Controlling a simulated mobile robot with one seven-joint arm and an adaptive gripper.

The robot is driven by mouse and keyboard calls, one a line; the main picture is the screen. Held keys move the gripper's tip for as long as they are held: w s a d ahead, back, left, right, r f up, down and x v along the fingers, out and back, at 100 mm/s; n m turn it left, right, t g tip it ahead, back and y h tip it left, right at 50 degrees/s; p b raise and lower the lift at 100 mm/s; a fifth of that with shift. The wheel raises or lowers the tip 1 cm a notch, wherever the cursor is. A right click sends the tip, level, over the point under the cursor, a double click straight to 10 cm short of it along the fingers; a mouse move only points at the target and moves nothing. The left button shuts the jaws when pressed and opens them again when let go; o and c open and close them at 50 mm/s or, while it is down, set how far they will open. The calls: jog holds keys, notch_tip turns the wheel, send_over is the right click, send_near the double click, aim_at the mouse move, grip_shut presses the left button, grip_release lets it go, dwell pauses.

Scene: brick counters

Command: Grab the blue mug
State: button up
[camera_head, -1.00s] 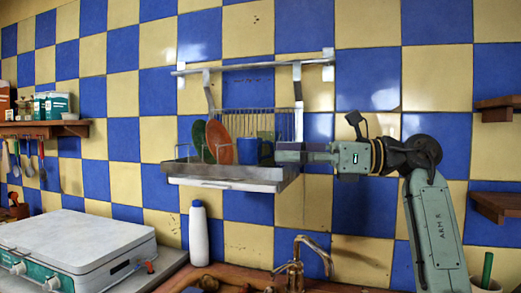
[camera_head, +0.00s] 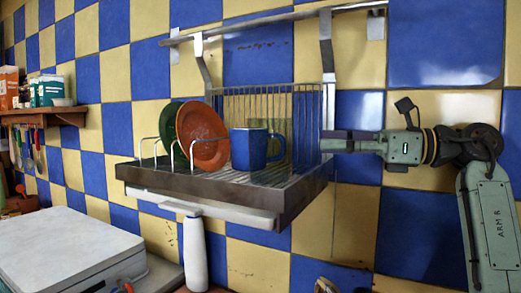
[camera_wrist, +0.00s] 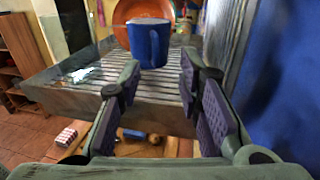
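The blue mug (camera_head: 249,149) stands upright on the wall-hung dish rack (camera_head: 225,204), with its handle on the right side in the head view. In the wrist view the mug (camera_wrist: 149,44) is ahead of my gripper (camera_wrist: 158,82), beyond the fingertips, with its handle facing me. My gripper is open and empty, with its padded fingers apart at the near edge of the rack. In the head view my gripper (camera_head: 328,141) is at the right end of the rack, at about mug height, apart from the mug.
An orange plate (camera_head: 203,136) and a green plate (camera_head: 168,124) stand left of the mug. The wire back of the rack (camera_head: 304,118) and the tiled wall are close behind. A white bottle (camera_head: 194,250) is below the rack. A white stove (camera_head: 65,250) is at lower left.

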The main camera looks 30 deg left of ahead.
jog(key=a, duration=0.2)
jog(key=s+a, duration=0.1)
jog(key=a, duration=0.1)
jog(key=shift+s+r+p, duration=0.1)
jog(key=shift+r+p, duration=0.05)
jog(key=shift+p, duration=0.2)
jog(key=a, duration=0.2)
jog(key=a+p, duration=0.1)
jog(key=s+a+p, duration=0.1)
jog(key=a, duration=0.1)
jog(key=shift+a+r, duration=0.2)
jog(key=shift+a, duration=0.15)
jog(key=shift+c, duration=0.4)
grip_shut()
